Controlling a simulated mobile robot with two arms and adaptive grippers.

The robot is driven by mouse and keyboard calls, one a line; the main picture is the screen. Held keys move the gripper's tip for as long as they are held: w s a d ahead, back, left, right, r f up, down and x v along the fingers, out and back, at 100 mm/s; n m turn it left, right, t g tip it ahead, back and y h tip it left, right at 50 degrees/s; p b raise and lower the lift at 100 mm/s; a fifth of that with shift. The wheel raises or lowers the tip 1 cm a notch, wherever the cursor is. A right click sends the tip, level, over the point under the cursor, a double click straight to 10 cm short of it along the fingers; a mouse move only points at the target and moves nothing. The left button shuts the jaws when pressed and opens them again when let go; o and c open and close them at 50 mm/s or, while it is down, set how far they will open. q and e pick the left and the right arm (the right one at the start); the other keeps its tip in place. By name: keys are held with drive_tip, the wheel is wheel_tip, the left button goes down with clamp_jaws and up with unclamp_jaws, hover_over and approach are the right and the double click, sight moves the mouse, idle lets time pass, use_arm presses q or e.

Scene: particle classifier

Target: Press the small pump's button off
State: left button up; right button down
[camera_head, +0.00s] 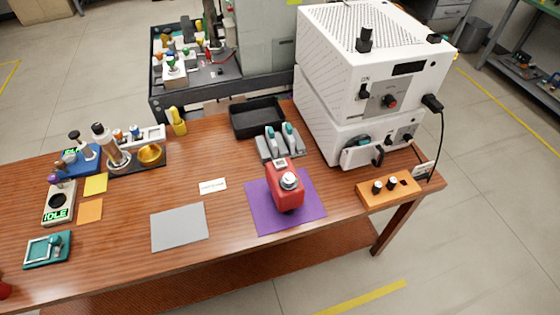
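A small red device (283,193) with a round silver part on top and a small pale display stands on a purple mat (254,214) at the table's middle right. I cannot tell whether it is the small pump. A beige unit (60,203) at the left has a lit green "IDLE" display and a purple knob. A blue unit (82,163) with a green display is behind it, and a teal unit (47,250) is in front. No button's pressed state can be made out. Neither of my grippers is in view.
A stacked white instrument (325,100) stands at the table's right back, with an orange control box (389,194) in front. A black tray (257,118) and a grey rack (278,146) are behind the red device. A grey mat (180,227) lies bare.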

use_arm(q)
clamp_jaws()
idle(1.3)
